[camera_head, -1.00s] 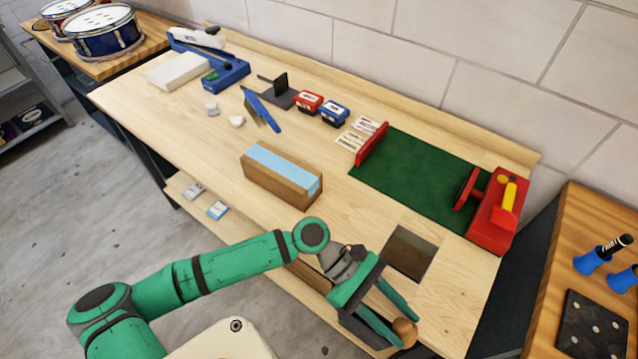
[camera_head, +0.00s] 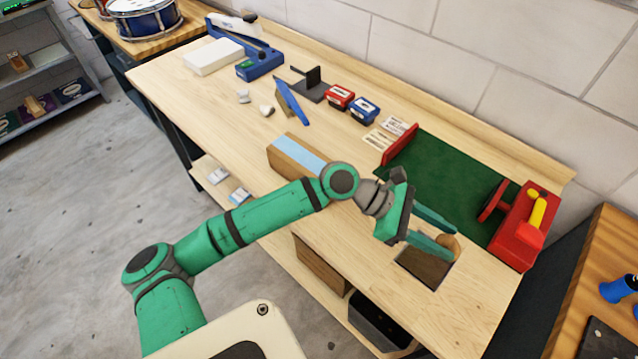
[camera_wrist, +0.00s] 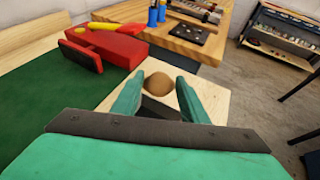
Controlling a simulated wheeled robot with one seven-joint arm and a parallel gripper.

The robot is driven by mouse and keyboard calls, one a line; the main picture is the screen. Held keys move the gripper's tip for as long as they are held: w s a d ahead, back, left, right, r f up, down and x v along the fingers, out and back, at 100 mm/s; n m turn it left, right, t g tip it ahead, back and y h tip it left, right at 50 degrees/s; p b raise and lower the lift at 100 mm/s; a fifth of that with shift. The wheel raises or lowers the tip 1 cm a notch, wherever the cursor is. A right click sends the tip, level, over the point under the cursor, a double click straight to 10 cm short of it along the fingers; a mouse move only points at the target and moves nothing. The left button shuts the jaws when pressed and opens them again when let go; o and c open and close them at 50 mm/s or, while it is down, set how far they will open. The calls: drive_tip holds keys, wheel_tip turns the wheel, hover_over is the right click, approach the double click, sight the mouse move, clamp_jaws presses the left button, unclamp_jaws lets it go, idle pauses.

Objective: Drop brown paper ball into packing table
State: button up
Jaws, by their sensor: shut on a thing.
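The brown paper ball (camera_head: 449,243) is between the fingertips of my gripper (camera_head: 445,238), which is shut on it. In the wrist view the ball (camera_wrist: 159,84) sits between the two green fingers (camera_wrist: 156,94). In the head view the ball and fingertips overlap the back right edge of a dark square opening (camera_head: 426,268) in the packing table (camera_head: 480,297). The ball looks held above the tabletop; its exact height is hard to tell.
A red vise-like device (camera_head: 520,230) stands right of the green mat (camera_head: 450,177). A blue sealer (camera_head: 262,62) is at the back left. A dark bin (camera_head: 375,322) sits on the lower shelf.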

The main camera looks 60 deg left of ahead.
drive_tip(key=shift+f, duration=1.85)
drive_tip(key=shift+c, duration=0.2)
drive_tip(key=o, duration=1.1)
drive_tip(key=v, duration=1)
drive_tip(key=shift+s+a+r, duration=0.15)
drive_tip(key=shift+a+r, duration=0.1)
drive_tip(key=shift+a, duration=0.05)
